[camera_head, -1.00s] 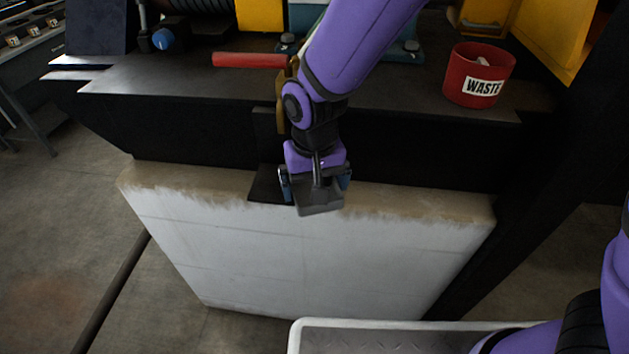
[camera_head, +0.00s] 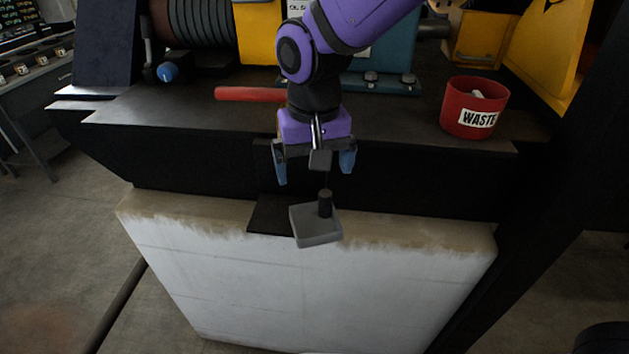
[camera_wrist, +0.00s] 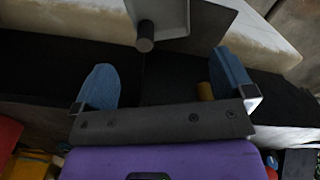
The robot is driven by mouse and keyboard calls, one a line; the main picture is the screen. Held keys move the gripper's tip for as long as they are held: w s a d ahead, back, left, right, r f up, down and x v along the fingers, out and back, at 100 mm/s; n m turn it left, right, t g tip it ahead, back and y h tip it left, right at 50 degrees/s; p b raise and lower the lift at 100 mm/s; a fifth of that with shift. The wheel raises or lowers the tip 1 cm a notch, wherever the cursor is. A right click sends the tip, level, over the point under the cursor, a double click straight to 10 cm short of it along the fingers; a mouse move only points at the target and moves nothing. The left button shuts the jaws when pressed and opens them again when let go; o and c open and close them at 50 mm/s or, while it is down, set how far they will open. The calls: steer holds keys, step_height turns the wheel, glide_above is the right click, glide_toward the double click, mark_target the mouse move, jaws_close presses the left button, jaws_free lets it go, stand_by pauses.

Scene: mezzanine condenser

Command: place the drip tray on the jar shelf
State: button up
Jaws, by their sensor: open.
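The drip tray (camera_head: 308,232) is a small grey square tray with a dark upright knob (camera_head: 325,203). It appears to rest on the right part of a flat black plate, which looks like the jar shelf (camera_head: 266,217). Its front edge sticks out past the plate. The tray (camera_wrist: 172,12) and its knob (camera_wrist: 145,38) also show at the top of the wrist view, with the black plate (camera_wrist: 218,28) beside them. My gripper (camera_head: 315,171) is open and empty above the knob, apart from it. Its blue fingers (camera_wrist: 163,65) are spread wide in the wrist view.
The plate sits at a pale wall's stained top ledge (camera_head: 420,232), below a dark bench (camera_head: 180,107). On the bench are a red bar handle (camera_head: 248,94), left of my wrist, and a red WASTE bin (camera_head: 474,110) at right. The ledge right of the tray is clear.

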steer(key=shift+r, duration=0.3)
steer(key=d+r+m+t+y, duration=0.1)
steer(key=d+r, duration=0.4)
steer(key=d, duration=0.4)
steer(key=d+r+m+t, duration=0.1)
steer(key=d+r, duration=0.3)
steer(key=d, duration=0.5)
steer(key=s+d+r+m+t+h, duration=0.1)
steer(key=s+d+r+t, duration=0.2)
steer(key=s+d, duration=0.8)
steer(key=d, duration=0.4)
steer(key=shift+s+r+m, duration=0.3)
steer(key=shift+r, duration=0.1)
